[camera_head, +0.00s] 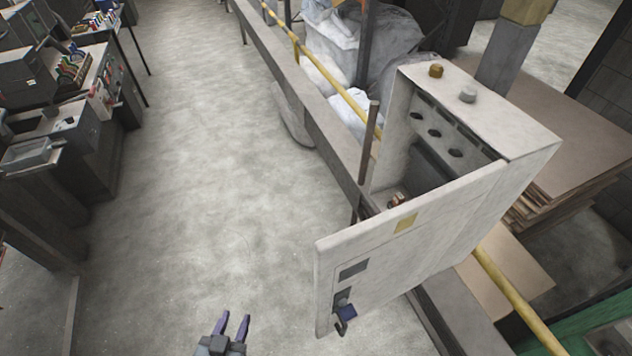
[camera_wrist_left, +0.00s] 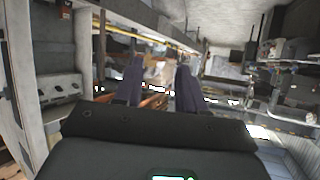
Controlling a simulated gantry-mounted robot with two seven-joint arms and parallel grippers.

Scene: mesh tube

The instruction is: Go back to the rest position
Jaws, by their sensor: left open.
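My left gripper (camera_head: 233,327) shows at the bottom edge of the head view, with its two purple-grey fingers apart and nothing between them. It is over the bare floor, to the left of and apart from the open cabinet door. In the left wrist view the two fingers (camera_wrist_left: 158,88) are also spread and empty. My right gripper is in neither view.
A grey-white cabinet (camera_head: 530,140) stands at the right with its door (camera_head: 410,255) swung open. A yellow rail (camera_head: 318,66) and low grey beam run behind it. Benches with equipment (camera_head: 75,140) line the left. The floor (camera_head: 190,190) between is clear.

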